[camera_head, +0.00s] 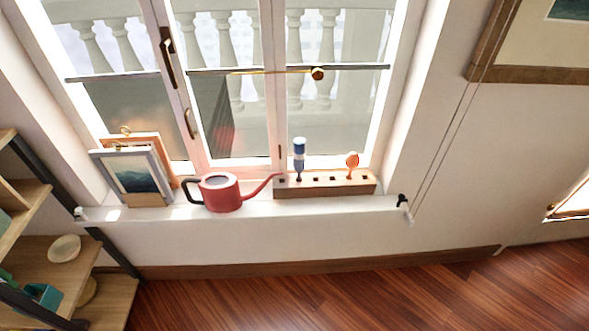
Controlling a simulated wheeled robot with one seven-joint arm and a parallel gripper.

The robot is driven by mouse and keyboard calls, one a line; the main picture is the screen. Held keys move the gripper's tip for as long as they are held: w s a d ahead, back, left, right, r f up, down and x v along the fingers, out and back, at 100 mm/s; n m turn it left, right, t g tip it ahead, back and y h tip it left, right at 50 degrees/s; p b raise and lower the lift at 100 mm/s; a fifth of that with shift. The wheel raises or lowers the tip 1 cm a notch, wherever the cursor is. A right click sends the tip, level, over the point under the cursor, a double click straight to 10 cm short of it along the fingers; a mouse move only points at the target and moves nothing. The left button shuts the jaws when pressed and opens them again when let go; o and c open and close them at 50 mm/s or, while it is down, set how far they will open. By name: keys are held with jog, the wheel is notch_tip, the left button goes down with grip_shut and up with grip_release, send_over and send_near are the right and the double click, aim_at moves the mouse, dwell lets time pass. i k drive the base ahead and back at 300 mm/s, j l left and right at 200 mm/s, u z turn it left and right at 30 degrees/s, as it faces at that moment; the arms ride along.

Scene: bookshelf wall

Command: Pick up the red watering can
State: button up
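The red watering can (222,197) stands upright on the white window sill (300,207), a little left of the sill's middle. Its dark handle (192,190) is on the left side. Its thin red spout (262,187) points right and ends close to a wooden block; whether they touch I cannot tell. The opening on top faces up. My gripper is not in view.
Framed pictures (138,177) lean left of the can. The wooden block (325,184) right of it holds a blue-and-white item (299,158) and an orange item (351,164). Shelves (108,296) stand at left. The wooden floor (380,295) below is clear.

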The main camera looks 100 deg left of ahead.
aim_at(220, 193)
jog(key=u, duration=2.85)
